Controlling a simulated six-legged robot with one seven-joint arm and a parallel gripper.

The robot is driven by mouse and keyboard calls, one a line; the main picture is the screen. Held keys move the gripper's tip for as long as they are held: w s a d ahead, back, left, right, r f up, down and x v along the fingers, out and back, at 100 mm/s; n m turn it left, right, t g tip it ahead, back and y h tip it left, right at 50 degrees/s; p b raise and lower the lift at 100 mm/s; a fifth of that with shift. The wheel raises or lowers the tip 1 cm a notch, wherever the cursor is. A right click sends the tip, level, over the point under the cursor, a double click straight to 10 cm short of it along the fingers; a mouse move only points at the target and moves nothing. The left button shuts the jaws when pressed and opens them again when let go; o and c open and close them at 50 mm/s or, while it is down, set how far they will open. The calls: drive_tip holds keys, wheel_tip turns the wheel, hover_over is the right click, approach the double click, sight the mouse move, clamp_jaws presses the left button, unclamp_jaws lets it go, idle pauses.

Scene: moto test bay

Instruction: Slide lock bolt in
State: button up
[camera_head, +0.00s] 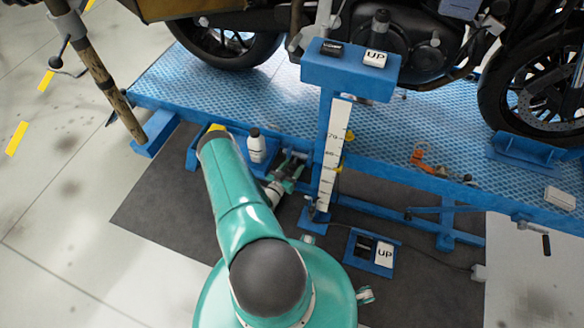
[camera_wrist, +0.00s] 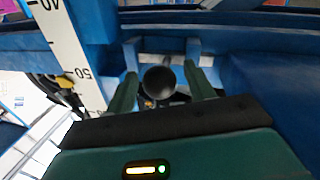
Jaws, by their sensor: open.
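In the wrist view, a dark round knob (camera_wrist: 158,82), which looks like the end of the lock bolt, faces me. My gripper (camera_wrist: 161,70) is open, with one green finger on each side of the knob and a visible gap to both. I cannot tell how deep the fingers reach along it. Behind it is a blue frame with a pale strip. In the head view my gripper (camera_head: 292,163) is low beside the blue lift's near edge, just left of the post with the white scale (camera_head: 334,150). The bolt cannot be made out there.
The scale (camera_wrist: 68,50) stands close on the left in the wrist view. In the head view, a control box (camera_head: 345,75) tops the post, and a pedal box (camera_head: 370,252) sits on the floor. A white bottle-like thing (camera_head: 256,147) is left of my gripper. A motorcycle stands on the lift.

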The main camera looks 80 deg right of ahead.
drive_tip(key=shift+d, duration=0.1)
clamp_jaws()
drive_tip(key=shift+s, duration=0.55)
drive_tip(key=s, duration=0.4)
drive_tip(key=shift+s+a, duration=0.3)
drive_tip(key=shift+s, duration=0.1)
unclamp_jaws()
drive_tip(key=shift+w, duration=0.1)
